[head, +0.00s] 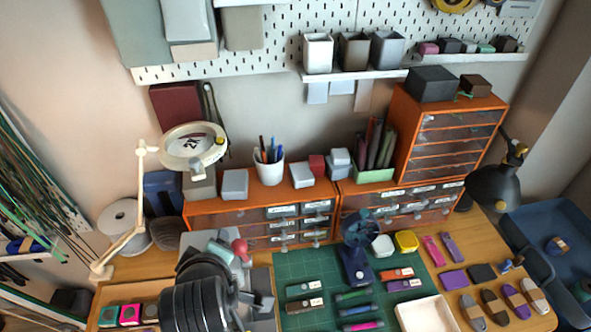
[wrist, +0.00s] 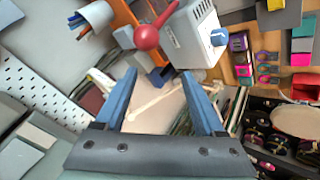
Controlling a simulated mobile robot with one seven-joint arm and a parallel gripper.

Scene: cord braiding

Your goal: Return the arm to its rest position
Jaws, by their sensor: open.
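Beyond the fingertips are a red ball-shaped knob (wrist: 146,38) and a pale grey box-like device (wrist: 190,32). The red knob also shows in the head view (head: 240,246), just behind my arm. My arm hides part of the desk around it.
Orange drawer units (head: 225,216) line the back of the desk. A white lamp (head: 134,236) stands left of my arm, and a small dark blue fan (head: 357,262) stands on the mat. A white tray (head: 447,322) lies at the front right. The air around the fingers looks clear.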

